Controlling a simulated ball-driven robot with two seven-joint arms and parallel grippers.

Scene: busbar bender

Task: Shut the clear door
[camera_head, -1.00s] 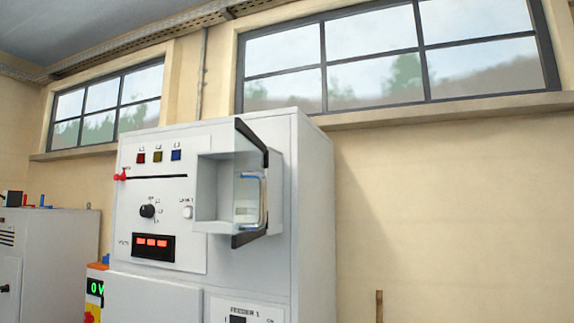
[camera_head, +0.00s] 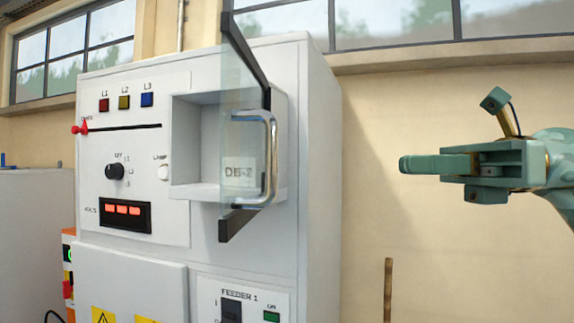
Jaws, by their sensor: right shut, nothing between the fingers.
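The clear door (camera_head: 240,165) stands open, swung out from the recess (camera_head: 198,143) in the front of the grey cabinet (camera_head: 318,200). It has dark strips along its top and bottom edges and a bright bar handle (camera_head: 270,160). A plate marked DB-2 shows through or beside the pane. My right gripper (camera_head: 405,164) is at the right, in front of the bare wall, its fingers pointing left. It is shut and empty, clear of the door and handle in the picture. My left gripper is out of view.
The cabinet front carries lamps, a black knob (camera_head: 115,171), a red lever (camera_head: 80,128) and a red-lit meter (camera_head: 124,214). A FEEDER 1 panel (camera_head: 240,300) is below the recess. A brown post (camera_head: 388,288) stands at lower right. Open space lies between gripper and cabinet.

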